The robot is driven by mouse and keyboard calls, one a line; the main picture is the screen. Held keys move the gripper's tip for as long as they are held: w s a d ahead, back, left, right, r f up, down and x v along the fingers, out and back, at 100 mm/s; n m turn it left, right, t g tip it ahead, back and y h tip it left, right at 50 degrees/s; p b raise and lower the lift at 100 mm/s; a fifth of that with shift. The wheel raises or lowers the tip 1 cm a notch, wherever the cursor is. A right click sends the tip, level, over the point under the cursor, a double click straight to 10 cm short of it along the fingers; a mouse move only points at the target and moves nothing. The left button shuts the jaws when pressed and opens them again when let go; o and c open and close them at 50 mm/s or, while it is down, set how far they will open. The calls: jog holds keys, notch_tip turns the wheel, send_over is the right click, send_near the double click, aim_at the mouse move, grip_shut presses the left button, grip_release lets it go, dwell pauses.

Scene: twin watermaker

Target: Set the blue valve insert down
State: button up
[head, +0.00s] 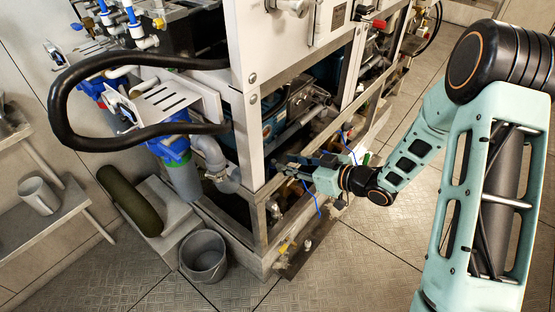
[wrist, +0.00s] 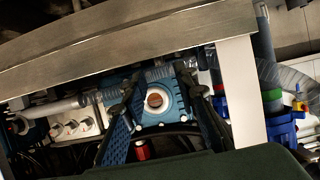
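My gripper (head: 288,164) reaches from the right to the open side of the machine's metal frame in the head view. In the wrist view my gripper (wrist: 160,88) shows its two dark fingers with blue textured inner faces, spread apart. I see nothing clearly held between them. Beyond the fingers is a blue housing (wrist: 178,104) with a pale ring and a brown round centre facing the camera. I cannot pick out a separate blue valve insert for certain in either view. A small red cylinder (wrist: 141,150) shows low between the fingers.
A metal frame beam (wrist: 120,38) crosses above the fingers, and a pale post (wrist: 240,90) stands to their right. A grey bucket (head: 203,256) and a dark green cylinder (head: 130,198) are at the left. A bench (head: 65,215) holds a white cup (head: 38,196). Floor at front centre is clear.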

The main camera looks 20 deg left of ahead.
jog(key=v, duration=0.5)
jog(key=shift+s+d+r, duration=0.1)
jog(key=shift+d, duration=0.1)
